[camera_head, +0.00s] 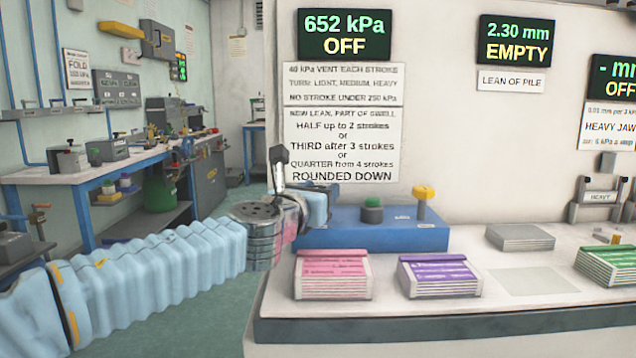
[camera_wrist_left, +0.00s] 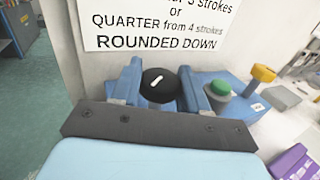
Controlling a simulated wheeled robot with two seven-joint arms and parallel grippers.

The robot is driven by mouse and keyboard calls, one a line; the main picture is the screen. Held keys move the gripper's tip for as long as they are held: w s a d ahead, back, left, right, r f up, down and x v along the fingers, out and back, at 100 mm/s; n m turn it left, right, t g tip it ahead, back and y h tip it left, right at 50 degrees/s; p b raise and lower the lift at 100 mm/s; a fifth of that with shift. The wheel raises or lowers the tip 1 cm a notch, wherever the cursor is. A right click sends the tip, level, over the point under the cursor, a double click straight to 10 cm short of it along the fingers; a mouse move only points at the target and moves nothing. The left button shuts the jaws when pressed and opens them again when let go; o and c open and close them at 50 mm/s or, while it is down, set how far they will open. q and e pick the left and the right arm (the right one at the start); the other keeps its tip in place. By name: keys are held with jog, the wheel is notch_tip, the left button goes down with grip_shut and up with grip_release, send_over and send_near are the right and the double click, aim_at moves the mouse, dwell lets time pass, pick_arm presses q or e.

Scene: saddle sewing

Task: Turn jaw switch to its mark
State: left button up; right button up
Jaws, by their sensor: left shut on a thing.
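My left gripper (camera_head: 318,207) reaches in from the left to the left end of the blue control box (camera_head: 400,236). In the left wrist view its two blue fingers (camera_wrist_left: 161,84) stand on either side of a round black switch (camera_wrist_left: 160,92) and are shut on it. The switch has a white pointer line, slanting up to the right in that view. In the head view the gripper hides the switch. Any mark around the switch is hidden or too small to tell. My right gripper is not in view.
A green button (camera_head: 372,210) and a yellow knob (camera_head: 421,197) stand right of the switch on the box. Pink (camera_head: 333,273), purple (camera_head: 439,275) and green (camera_head: 610,262) stacks lie on the bench. Displays (camera_head: 345,35) read 652 kPa OFF and 2.30 mm EMPTY.

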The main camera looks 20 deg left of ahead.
pick_arm(q)
jog(key=n+y, duration=0.1)
jog(key=y, duration=0.2)
jog(key=n+y, duration=0.2)
jog(key=y, duration=0.1)
jog(key=shift+d+n, duration=0.15)
jog(key=shift+n, duration=0.15)
jog(key=n+g+y+p, duration=0.2)
jog(key=n+y, duration=0.2)
jog(key=y, duration=0.1)
jog(key=shift+r, duration=0.15)
jog(key=shift+n+g+y, duration=0.8)
jog(key=shift+g+y, duration=0.1)
jog(key=shift+y, duration=0.4)
jog(key=o, duration=1)
jog(key=b+v, duration=0.1)
jog(key=v, duration=1.2)
jog(key=shift+s+d, duration=0.1)
jog(key=shift+d, duration=0.2)
